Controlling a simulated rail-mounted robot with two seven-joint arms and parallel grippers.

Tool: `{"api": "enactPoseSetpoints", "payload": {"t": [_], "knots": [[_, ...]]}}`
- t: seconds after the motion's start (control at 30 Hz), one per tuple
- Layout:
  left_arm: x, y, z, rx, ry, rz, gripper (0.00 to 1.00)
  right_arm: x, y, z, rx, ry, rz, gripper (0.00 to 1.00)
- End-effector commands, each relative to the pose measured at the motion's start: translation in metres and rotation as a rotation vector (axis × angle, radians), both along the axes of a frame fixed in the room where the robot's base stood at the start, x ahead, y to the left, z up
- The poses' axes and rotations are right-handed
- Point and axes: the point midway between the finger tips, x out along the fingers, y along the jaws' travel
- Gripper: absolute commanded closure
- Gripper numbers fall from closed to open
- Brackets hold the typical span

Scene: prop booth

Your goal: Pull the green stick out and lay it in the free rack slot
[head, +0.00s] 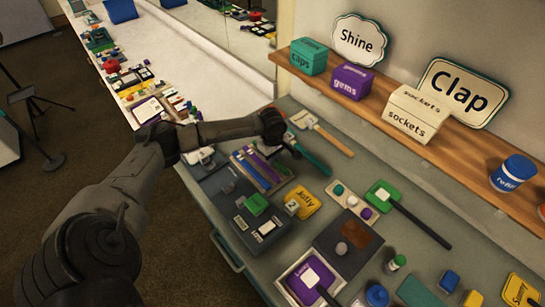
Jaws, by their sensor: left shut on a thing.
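My left gripper (289,139) reaches over the counter from the left and is shut on the green stick (316,163). The stick is teal-green and slants from the jaws down to the right; its upper end is hidden by the gripper. Just left of it is the rack (238,157), a tray with purple, blue and yellowish sticks lying side by side in it. Which slot is free is too small to tell. Whether the stick touches the counter is unclear. My right gripper is not in view.
A wooden-handled brush (334,139) lies just behind the stick. A yellow "Jolly" card (302,201) and a green paddle with a black handle (420,219) lie nearer. A wall shelf (372,98) holds boxes and signs. Bare counter shows right of the stick.

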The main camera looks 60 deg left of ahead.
Motion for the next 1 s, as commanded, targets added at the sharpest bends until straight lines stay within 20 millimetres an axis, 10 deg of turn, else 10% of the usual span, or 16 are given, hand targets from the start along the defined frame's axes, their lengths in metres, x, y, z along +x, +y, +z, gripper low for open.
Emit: {"api": "enactPoseSetpoints", "payload": {"t": [0.3, 0.33, 0.63, 1.0], "knots": [[0.0001, 0.0001, 0.0002, 0.000, 0.000, 0.000, 0.98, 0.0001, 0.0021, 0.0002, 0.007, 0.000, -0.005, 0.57], [0.0001, 0.0001, 0.0002, 0.000, 0.000, 0.000, 0.82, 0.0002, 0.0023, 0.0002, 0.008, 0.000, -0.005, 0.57], [0.0001, 0.0001, 0.0002, 0.001, 0.000, 0.000, 0.55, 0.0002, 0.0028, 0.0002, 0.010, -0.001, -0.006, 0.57], [0.0000, 0.0001, 0.0001, 0.001, 0.000, 0.000, 0.72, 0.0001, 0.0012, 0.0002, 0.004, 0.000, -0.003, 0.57]]}}
